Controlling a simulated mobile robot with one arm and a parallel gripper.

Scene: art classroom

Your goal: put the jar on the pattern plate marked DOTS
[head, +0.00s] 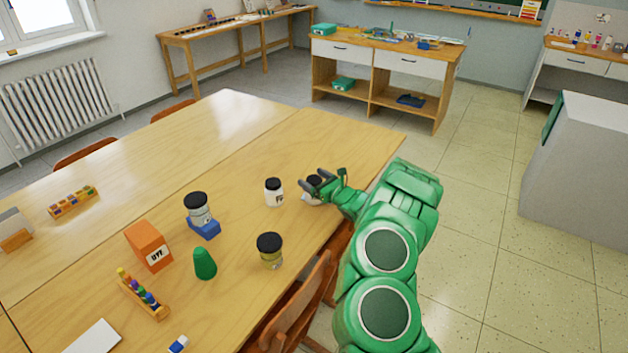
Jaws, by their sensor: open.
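My gripper (315,183) is open at the right part of the wooden table, right at a small pale jar (310,195). The fingers hide part of this jar, and I cannot tell whether they are around it or beside it. A white jar with a black lid and a label (274,193) stands just left of the gripper. A yellowish jar with a black lid (270,252) stands nearer. A grey jar with a black lid (199,212) stands on a blue block (206,229). I can make out no plate marked DOTS.
The table (330,145) also holds an orange box (147,243), a green cone (205,263), a rack of coloured beads (142,295), and a white flat piece (93,338). A wooden chair (297,308) stands at the near edge. The table's far part is clear.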

